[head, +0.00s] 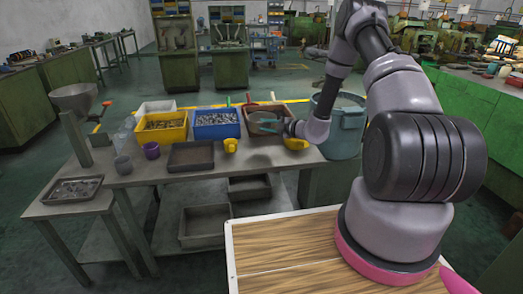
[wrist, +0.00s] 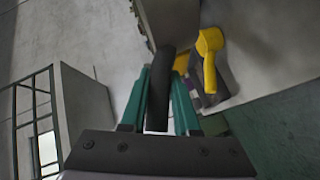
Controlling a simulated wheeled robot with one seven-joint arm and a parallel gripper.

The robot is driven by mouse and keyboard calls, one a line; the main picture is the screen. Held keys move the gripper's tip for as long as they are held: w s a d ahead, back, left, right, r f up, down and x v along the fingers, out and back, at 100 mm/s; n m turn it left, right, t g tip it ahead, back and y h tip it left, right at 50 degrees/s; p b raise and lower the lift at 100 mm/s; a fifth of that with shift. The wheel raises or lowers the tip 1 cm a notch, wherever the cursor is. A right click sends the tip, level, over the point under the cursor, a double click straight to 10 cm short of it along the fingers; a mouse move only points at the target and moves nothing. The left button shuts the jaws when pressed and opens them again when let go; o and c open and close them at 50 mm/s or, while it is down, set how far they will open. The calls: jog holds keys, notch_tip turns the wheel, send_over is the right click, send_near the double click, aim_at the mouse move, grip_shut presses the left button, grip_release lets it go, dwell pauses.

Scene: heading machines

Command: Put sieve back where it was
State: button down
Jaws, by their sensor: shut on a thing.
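My gripper (wrist: 160,85) is shut on the dark handle (wrist: 158,105) of the sieve. In the head view, the sieve (head: 264,129) is small and partly hidden, in front of the brown bin (head: 262,113) at the right part of the workbench (head: 235,166). My gripper (head: 289,128) is to its right. I cannot tell whether the sieve touches the bin or the bench.
Yellow (head: 172,134) and blue (head: 217,131) bins of parts stand left of the brown bin. Yellow scoops (head: 230,146), a dark tray (head: 191,156), a purple cup (head: 151,150) and a grey cup (head: 123,165) are on the bench. A teal bucket (head: 343,138) stands at the right.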

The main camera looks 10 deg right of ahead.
jog(key=shift+w+a+f, duration=0.1)
jog(key=shift+f, duration=2.65)
jog(key=shift+w+a+f, duration=0.1)
jog(key=shift+f, duration=2.7)
jog(key=c, duration=0.7)
grip_release()
jog(key=shift+o, duration=0.2)
jog(key=shift+s, duration=0.1)
